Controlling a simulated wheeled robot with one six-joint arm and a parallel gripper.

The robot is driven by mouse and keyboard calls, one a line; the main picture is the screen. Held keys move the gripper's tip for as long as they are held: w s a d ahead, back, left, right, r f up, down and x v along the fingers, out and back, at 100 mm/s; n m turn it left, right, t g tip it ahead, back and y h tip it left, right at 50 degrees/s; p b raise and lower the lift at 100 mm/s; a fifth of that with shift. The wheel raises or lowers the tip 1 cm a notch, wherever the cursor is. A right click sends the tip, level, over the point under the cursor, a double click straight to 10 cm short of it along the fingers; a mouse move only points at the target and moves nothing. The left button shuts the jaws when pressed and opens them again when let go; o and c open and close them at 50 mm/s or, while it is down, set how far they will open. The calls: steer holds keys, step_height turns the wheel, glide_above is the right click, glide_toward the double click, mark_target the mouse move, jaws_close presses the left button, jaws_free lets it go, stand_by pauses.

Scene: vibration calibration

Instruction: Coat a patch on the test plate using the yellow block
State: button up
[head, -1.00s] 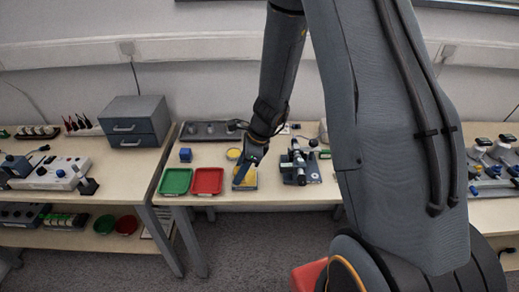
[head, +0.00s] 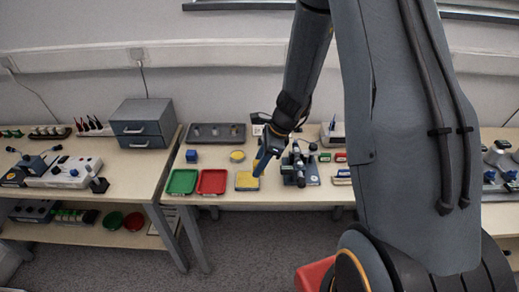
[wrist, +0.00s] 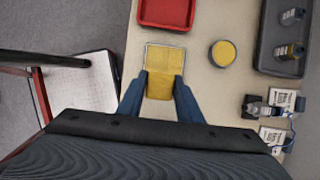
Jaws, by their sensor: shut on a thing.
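My gripper (wrist: 160,78) is shut on the yellow block (wrist: 160,87), which sits between its two blue fingers. The test plate (wrist: 148,54) is a small grey-edged plate with a yellow surface, just beyond the block in the wrist view. In the head view, the plate (head: 239,188) lies near the table's front edge, and my gripper (head: 258,171) is over its right side, fingers pointing down. The fingers mostly hide the block in the head view. I cannot tell whether the block touches the plate.
A round yellow dish (head: 237,156) stands behind the plate. Red (head: 212,181) and green (head: 182,181) trays lie left, with a blue block (head: 191,156) behind. A dark instrument (head: 300,170) stands close on the right. A long grey holder (head: 215,134) is at the back.

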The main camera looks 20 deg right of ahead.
steer(key=shift+r+p, duration=1.55)
steer(key=shift+r, duration=0.3)
steer(key=shift+a, duration=0.1)
